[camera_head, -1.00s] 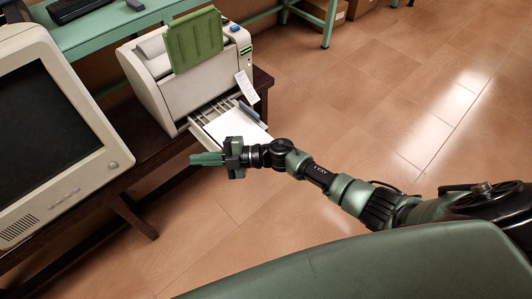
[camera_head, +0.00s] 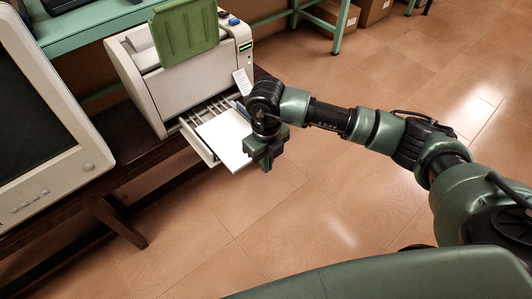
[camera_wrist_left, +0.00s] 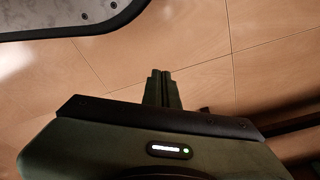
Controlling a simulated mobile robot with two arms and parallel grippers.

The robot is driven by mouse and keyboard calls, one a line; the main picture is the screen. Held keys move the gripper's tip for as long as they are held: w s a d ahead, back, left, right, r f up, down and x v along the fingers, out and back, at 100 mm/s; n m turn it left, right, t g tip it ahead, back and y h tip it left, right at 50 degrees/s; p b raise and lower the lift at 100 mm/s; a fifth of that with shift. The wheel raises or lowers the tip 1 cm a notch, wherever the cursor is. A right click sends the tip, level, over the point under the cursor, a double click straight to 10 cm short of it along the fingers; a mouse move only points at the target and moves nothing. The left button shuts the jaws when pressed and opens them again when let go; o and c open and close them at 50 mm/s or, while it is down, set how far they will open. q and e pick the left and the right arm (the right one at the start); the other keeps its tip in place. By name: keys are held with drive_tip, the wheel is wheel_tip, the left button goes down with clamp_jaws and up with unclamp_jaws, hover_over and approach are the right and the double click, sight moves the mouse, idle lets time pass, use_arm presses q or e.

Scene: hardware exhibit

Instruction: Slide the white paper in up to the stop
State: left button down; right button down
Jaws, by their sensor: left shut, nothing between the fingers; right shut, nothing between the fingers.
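The white paper (camera_head: 226,143) lies in the pulled-out tray (camera_head: 200,147) of the beige printer (camera_head: 181,92) in the head view. Its inner end lies among the tray's ribs, and its outer end reaches toward the tray's front. My right gripper (camera_head: 265,166) is shut and empty, pointing down at the outer right corner of the paper. It hides that corner, and I cannot tell whether it touches the paper. My left gripper (camera_wrist_left: 161,74) is shut and empty above the floor in the left wrist view; it does not show in the head view.
The printer stands on a dark wooden table (camera_head: 135,140), with a green flap (camera_head: 184,36) raised at its top. A beige monitor (camera_head: 80,158) stands at the left. A green bench (camera_head: 95,25) is behind. Open tiled floor (camera_head: 330,200) lies at the right and front.

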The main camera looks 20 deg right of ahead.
use_arm(q)
drive_tip(key=shift+w+r, duration=0.25)
drive_tip(key=shift+r, duration=0.25)
drive_tip(key=shift+w+r, duration=0.25)
drive_tip(key=shift+r, duration=0.25)
use_arm(e)
drive_tip(key=shift+w+a+f, duration=0.25)
drive_tip(key=shift+w+f, duration=0.2)
drive_tip(key=shift+w, duration=0.2)
drive_tip(key=shift+w+a+f, duration=0.2)
drive_tip(key=shift+w+f, duration=0.25)
drive_tip(key=shift+w, duration=0.15)
drive_tip(key=shift+w+a+f, duration=0.25)
drive_tip(key=shift+w+f, duration=0.2)
drive_tip(key=shift+w, duration=0.2)
